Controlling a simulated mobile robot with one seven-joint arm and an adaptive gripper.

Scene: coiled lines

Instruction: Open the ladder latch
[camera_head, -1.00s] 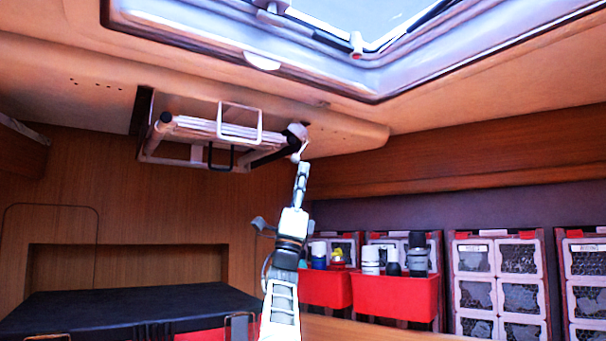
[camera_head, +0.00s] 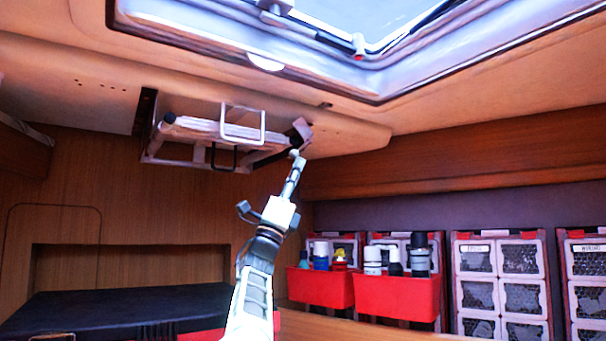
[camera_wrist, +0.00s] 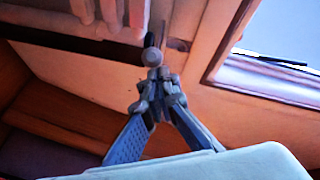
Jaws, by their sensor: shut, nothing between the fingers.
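The folded ladder (camera_head: 195,130), with pale rails and rungs, hangs against the ceiling panel left of centre in the head view. Its latch (camera_head: 302,131) is a pale angled piece at the ladder's right end, tilted. My gripper (camera_head: 295,161) reaches up from below, just under the latch, with its fingers closed and empty. In the wrist view my gripper (camera_wrist: 154,84) points at a small round knob (camera_wrist: 152,57) by the latch, touching or very close to it. The ladder's rungs (camera_wrist: 95,12) show at the upper left there. The fingers partly hide the contact.
A ceiling hatch (camera_head: 365,70) with a pale frame is above to the right. Red bins (camera_head: 395,296) with bottles stand along the right wall, beside storage racks (camera_head: 498,285). A dark bench top (camera_head: 120,305) lies at lower left. The air below the ladder is clear.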

